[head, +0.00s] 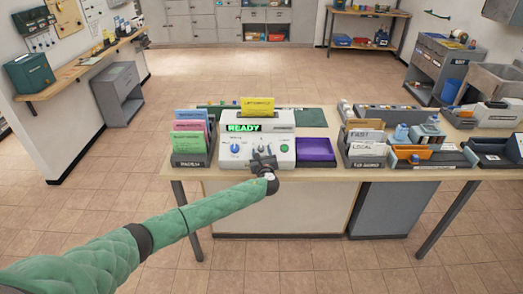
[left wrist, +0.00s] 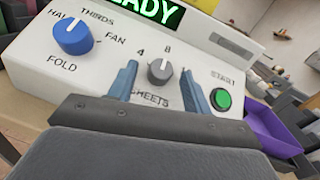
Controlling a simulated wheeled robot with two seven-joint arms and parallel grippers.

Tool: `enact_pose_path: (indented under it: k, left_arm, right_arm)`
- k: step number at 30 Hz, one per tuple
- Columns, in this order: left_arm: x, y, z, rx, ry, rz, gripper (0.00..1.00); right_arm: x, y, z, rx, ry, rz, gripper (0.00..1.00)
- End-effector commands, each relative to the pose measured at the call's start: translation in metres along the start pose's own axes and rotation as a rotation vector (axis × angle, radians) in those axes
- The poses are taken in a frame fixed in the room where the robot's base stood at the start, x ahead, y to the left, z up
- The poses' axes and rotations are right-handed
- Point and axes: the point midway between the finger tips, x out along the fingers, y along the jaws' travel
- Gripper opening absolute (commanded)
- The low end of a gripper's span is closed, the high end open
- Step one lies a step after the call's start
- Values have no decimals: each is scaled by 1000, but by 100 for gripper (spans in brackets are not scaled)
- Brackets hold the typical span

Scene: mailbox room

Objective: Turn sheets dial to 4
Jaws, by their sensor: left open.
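The sheets dial (left wrist: 160,72) is a small grey knob on the sloped front of the white machine (head: 284,153), with 4 printed at its upper left and 8 above it. I cannot tell surely which mark its pointer faces. My left gripper (head: 264,160) is in front of the machine's panel and covers the dial in the head view. In the left wrist view its blue-grey fingers are open, one on each side of the dial, with visible gaps. I see no firm contact. My right gripper is not in view.
The blue fold dial (left wrist: 72,38) is left of the sheets dial; the green start button (left wrist: 221,98) is close to the right finger. The display (head: 243,127) reads READY. A purple tray (head: 316,150) sits right of the machine, a card rack (head: 190,158) left.

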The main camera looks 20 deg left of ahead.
Motion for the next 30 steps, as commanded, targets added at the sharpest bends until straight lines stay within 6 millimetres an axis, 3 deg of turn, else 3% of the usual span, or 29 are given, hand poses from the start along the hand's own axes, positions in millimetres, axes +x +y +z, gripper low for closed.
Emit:
enact_pose_path:
  k: [11, 18, 30]
  left_arm:
    - [5, 0, -1, -1, 1, 0, 50]
    - [5, 0, -1, -1, 1, 0, 5]
    - [4, -3, -3, -44, -3, 60, 5]
  right_arm:
    - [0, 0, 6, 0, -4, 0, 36]
    - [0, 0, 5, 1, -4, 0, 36]
    - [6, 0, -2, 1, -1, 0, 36]
